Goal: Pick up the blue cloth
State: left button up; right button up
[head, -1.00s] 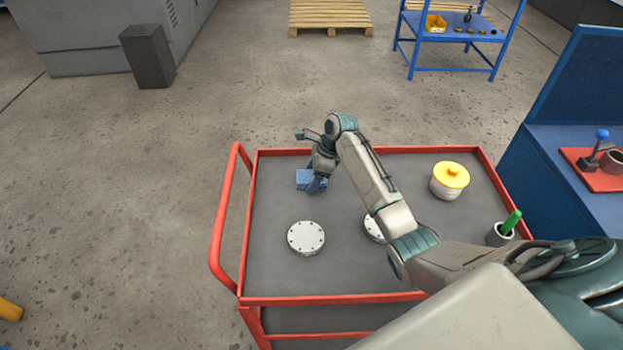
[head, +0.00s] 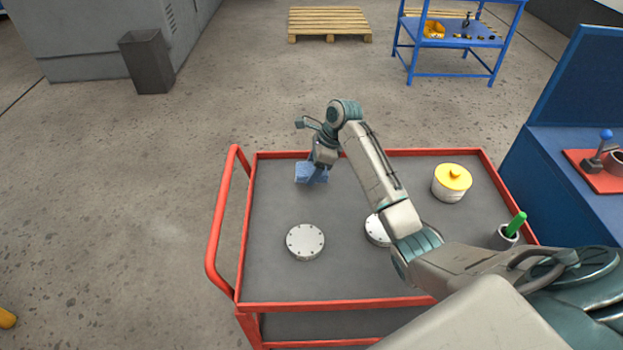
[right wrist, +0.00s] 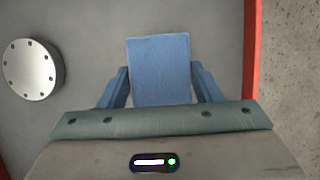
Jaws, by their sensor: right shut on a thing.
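The blue cloth (head: 306,172) is a small folded rectangle at the far left part of the red-edged cart top (head: 270,270). My right gripper (head: 318,174) is at the cloth, pointing down. In the right wrist view the cloth (right wrist: 160,70) lies between the two blue fingers of my right gripper (right wrist: 161,88), which is shut on it. I cannot tell whether the cloth is clear of the cart top. My left gripper is not in view.
A white bolted disc (head: 305,242) lies on the cart, with another disc (head: 377,230) partly behind my arm. A yellow-lidded pot (head: 452,182) and a grey cup with a green handle (head: 508,231) stand at the right. A blue bench (head: 575,195) adjoins the cart.

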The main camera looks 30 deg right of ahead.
jog(key=s, duration=0.5)
jog(key=s+d+b, duration=0.1)
jog(key=s, duration=0.3)
jog(key=s+d+r, duration=0.1)
jog(key=s, duration=0.4)
jog(key=shift+s, duration=0.7)
jog(key=shift+o, duration=0.4)
